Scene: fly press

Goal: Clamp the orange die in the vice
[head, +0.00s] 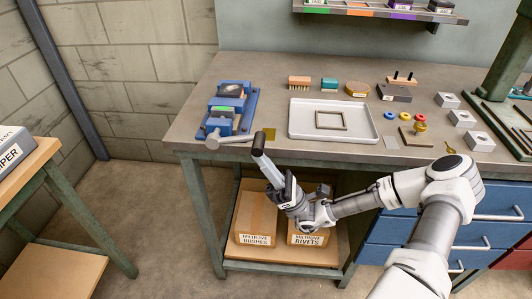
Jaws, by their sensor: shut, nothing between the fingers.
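The blue vice (238,98) stands at the left end of the bench, its grey handle (228,141) at the bench's front edge. A bright green patch (228,109) shows between its blue parts; I cannot tell whether that is a clamped piece. My gripper (259,145) is shut and empty, pointing up at the bench's front edge, just right of the vice handle.
A white tray (297,128) with a square frame lies mid-bench. Pale blocks (462,118) and the green press (500,75) are at right. Boxes (256,216) stand below.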

